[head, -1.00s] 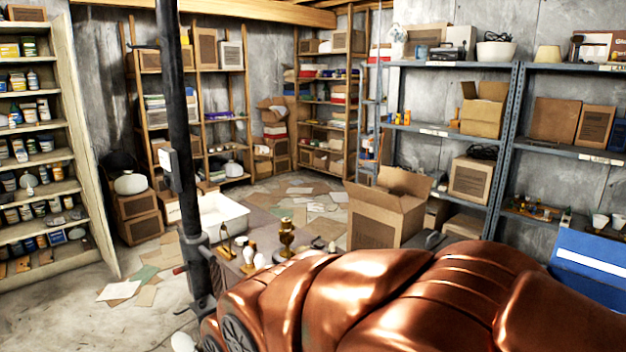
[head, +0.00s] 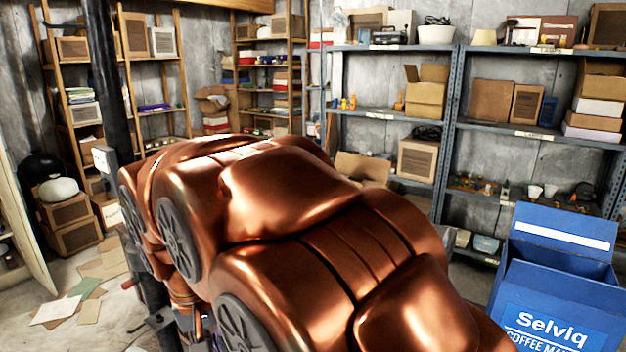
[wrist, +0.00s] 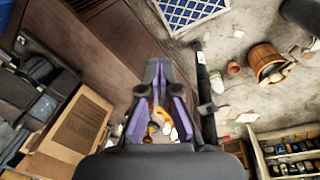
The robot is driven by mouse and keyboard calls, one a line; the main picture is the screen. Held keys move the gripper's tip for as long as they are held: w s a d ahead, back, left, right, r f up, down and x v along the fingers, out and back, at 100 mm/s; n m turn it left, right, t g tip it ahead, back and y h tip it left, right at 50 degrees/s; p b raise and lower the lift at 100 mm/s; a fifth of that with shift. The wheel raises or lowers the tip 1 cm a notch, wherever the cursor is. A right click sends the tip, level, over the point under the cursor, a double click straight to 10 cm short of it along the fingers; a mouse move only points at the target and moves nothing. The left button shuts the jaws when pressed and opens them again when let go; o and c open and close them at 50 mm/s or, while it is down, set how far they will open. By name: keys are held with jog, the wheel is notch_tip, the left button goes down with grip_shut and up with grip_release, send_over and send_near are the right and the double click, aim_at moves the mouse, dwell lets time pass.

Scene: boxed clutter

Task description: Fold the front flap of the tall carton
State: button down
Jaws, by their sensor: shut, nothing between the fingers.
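A brown cardboard carton (wrist: 78,122) shows at the lower left of the wrist view, tilted in the picture, with a dark printed panel on its side. In the head view only an upper flap of the carton (head: 362,168) shows behind my copper-coloured arm, standing up and open. The rest of the carton, including its front, is hidden there. My gripper (wrist: 158,68) is in the middle of the wrist view, its fingertips together and empty. It is to the right of the carton in that picture and apart from it.
A blue box (head: 550,285) with raised lid stands at the lower right. Grey metal shelves (head: 455,125) with boxes line the back. A brown wooden surface (wrist: 85,50) lies left of my gripper in the wrist view. Papers (head: 85,285) lie on the floor at left.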

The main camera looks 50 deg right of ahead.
jog(key=w+d+r+m+h+b, duration=0.1)
jog(key=w+d+r+m, duration=0.2)
jog(key=w+d+m, duration=0.35)
jog(key=w+d+r+m+t+h, duration=0.1)
jog(key=w+d+r+m+h, duration=0.15)
jog(key=w+d, duration=0.7)
jog(key=w+d+r+m+h+b, duration=0.1)
jog(key=w+d+r+m, duration=0.3)
jog(key=d, duration=0.7)
jog(key=d+m+h+b, duration=0.1)
jog(key=d+m+h, duration=0.2)
jog(key=d+m, duration=1.3)
jog(key=d+f, duration=0.1)
jog(key=d, duration=0.9)
jog(key=shift+s+d+h+b, duration=0.25)
jog(key=shift+s+h+b, duration=0.05)
jog(key=shift+h+b, duration=0.1)
jog(key=p+x, duration=0.5)
jog(key=x, duration=0.4)
jog(key=shift+d+r+p, duration=0.35)
jog(key=shift+d+r, duration=0.05)
jog(key=shift+a+b, duration=0.2)
jog(key=shift+b, duration=0.1)
